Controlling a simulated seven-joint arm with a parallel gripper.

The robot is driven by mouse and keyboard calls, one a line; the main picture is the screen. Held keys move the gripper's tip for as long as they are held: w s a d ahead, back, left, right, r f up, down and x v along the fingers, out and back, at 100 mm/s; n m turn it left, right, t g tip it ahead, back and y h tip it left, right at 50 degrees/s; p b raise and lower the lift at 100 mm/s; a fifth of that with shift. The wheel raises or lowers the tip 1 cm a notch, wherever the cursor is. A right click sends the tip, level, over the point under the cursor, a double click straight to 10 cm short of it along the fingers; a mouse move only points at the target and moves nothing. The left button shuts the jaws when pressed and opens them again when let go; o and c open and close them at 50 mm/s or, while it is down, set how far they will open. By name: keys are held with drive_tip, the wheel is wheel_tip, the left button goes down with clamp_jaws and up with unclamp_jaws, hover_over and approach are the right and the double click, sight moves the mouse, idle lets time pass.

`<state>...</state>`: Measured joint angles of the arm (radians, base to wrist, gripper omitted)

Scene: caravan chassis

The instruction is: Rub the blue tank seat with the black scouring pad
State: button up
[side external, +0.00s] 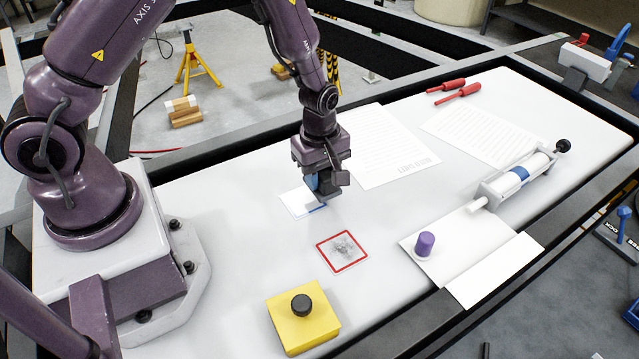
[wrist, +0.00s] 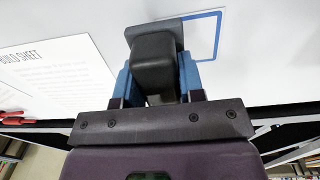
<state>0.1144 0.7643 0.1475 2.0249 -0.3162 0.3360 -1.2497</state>
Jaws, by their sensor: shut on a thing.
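My gripper (side external: 322,186) is shut on the black scouring pad (side external: 328,196), gripping it by its dark block. In the wrist view the pad (wrist: 155,45) sits between the blue fingertips of my gripper (wrist: 158,85). The blue tank seat (side external: 295,203) is a white square with a blue outline on the white top. The pad is over its right part and hides some of it. In the wrist view the seat's blue edge (wrist: 219,35) shows just right of the pad. I cannot tell whether the pad touches the surface.
A red-outlined square (side external: 343,252) with a grey smudge lies in front. A yellow pad with a black knob (side external: 303,306) is nearer the front edge. A purple knob (side external: 425,243), a syringe-like tube (side external: 517,178), paper sheets (side external: 380,150) and red screwdrivers (side external: 458,94) lie right and behind.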

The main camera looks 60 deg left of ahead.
drive_tip(key=shift+r, duration=2.45)
